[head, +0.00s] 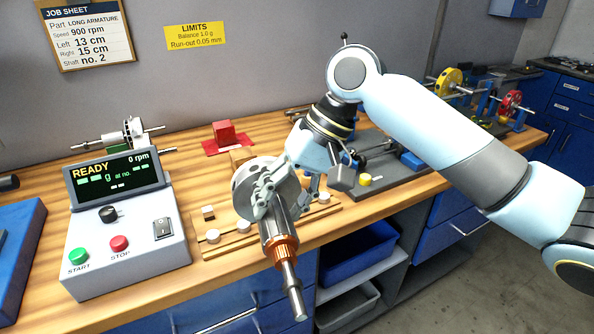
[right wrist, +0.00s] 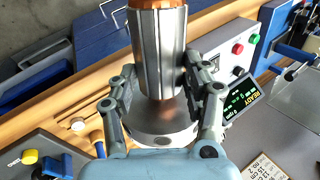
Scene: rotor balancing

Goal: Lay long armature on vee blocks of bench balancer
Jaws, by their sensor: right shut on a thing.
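The long armature (head: 281,240) has a grey core, copper-coloured windings and a steel shaft that points down towards the front. My right gripper (head: 278,200) is shut on its core and holds it above the front of the bench. In the right wrist view the core (right wrist: 158,60) is between both fingers (right wrist: 160,85), with a round grey disc (right wrist: 160,127) beside the palm. The dark grey base (head: 405,182), which looks like the bench balancer, lies on the bench behind and right of the gripper. Its vee blocks are partly hidden by my right arm. My left gripper is out of view.
A wooden rack (head: 213,251) with pale round pegs lies below the armature. The control box (head: 130,240) stands left of it, its screen reading READY. A red block (head: 224,132) stands behind. Other rotors, one with a yellow disc (head: 448,82), stand at the far right.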

